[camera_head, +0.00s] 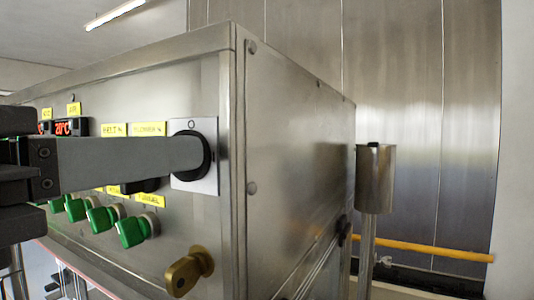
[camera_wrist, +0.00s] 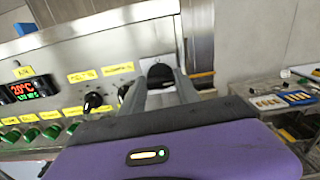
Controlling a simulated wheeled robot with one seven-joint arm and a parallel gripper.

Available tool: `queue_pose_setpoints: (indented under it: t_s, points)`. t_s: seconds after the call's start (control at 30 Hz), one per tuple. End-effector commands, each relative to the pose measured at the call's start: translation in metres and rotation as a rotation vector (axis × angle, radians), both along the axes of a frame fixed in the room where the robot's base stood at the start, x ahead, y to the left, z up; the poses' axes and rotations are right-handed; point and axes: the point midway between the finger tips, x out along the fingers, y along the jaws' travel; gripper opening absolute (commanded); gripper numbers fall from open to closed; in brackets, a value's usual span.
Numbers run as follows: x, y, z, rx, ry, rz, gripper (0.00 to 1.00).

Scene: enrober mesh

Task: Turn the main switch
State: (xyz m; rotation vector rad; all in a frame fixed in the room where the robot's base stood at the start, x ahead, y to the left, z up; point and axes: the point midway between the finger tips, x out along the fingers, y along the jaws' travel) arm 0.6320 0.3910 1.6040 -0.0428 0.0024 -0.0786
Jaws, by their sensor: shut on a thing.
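The main switch (camera_head: 204,130) is a black rotary knob on a pale square plate at the right edge of the steel control panel. An "O" mark shows at the top of its plate. My gripper (camera_head: 196,158) reaches in from the left and is shut on the knob, with one grey finger covering most of it. In the wrist view the main switch (camera_wrist: 160,71) shows between the two fingertips of my gripper (camera_wrist: 161,84). The knob's exact turn is hidden by the fingers.
Several green knobs (camera_head: 131,232) and a red 20°C display (camera_head: 70,127) sit on the panel. A brass-coloured knob (camera_head: 188,271) juts out below the switch. A metal cylinder on a post (camera_head: 375,180) stands right of the machine. A cluttered bench (camera_wrist: 290,100) lies at right in the wrist view.

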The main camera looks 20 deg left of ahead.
Motion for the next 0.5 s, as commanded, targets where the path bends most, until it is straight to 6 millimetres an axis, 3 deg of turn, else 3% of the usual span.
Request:
queue_pose_setpoints:
  t_s: [0.5]
  points:
    - [-0.0003,0.002,-0.0022,-0.395,0.028,0.001,0.0]
